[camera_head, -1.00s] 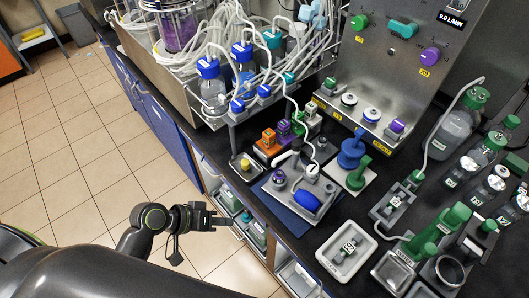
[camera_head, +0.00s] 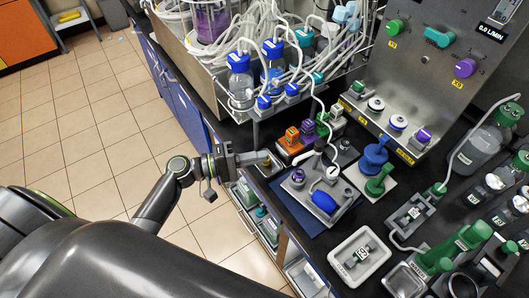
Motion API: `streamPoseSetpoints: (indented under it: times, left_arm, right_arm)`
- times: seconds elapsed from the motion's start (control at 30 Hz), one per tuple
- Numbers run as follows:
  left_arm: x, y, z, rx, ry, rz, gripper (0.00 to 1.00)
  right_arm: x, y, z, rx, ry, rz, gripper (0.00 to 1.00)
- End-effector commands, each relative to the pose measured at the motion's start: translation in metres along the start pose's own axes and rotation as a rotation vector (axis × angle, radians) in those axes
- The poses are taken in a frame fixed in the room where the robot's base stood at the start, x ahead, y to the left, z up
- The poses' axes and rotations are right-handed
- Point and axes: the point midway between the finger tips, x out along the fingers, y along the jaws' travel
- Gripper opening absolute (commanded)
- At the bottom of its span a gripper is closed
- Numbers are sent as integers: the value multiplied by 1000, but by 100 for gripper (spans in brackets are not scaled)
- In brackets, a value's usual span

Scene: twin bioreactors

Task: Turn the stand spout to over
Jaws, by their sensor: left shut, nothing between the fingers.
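The stand (camera_head: 318,197) is a grey metal tray with a blue bulb lying on it and a purple-topped vial at its left corner. Its white spout (camera_head: 306,157) has a dark cap and points left, above the vial. A white hose rises from beside the spout. My left gripper (camera_head: 266,158) is shut and empty. It is at the bench's front edge, left of the spout and apart from it, in front of a small tray with a yellow knob that it partly hides. My right gripper is not in view.
Orange and purple blocks (camera_head: 297,137) stand just behind the spout. A blue stoppered flask (camera_head: 374,156) and a green one (camera_head: 380,182) stand to the right. A white tray (camera_head: 361,257) lies at the front. Bottles with hoses (camera_head: 240,80) crowd the back left.

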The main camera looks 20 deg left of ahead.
Motion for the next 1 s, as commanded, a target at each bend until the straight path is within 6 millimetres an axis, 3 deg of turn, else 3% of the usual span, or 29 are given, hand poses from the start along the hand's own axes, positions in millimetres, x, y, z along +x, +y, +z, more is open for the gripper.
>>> streamPoseSetpoints:
  times: [0.3, 0.5, 1.0]
  left_arm:
    - [57, 5, 1, -1, -2, 3, 0]
    - [79, 2, 1, 1, -2, 0, 0]
    - [84, 0, 2, 1, 8, -1, 0]
  right_arm:
    - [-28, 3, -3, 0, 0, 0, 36]
    - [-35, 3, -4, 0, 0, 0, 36]
    - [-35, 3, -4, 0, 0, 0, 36]
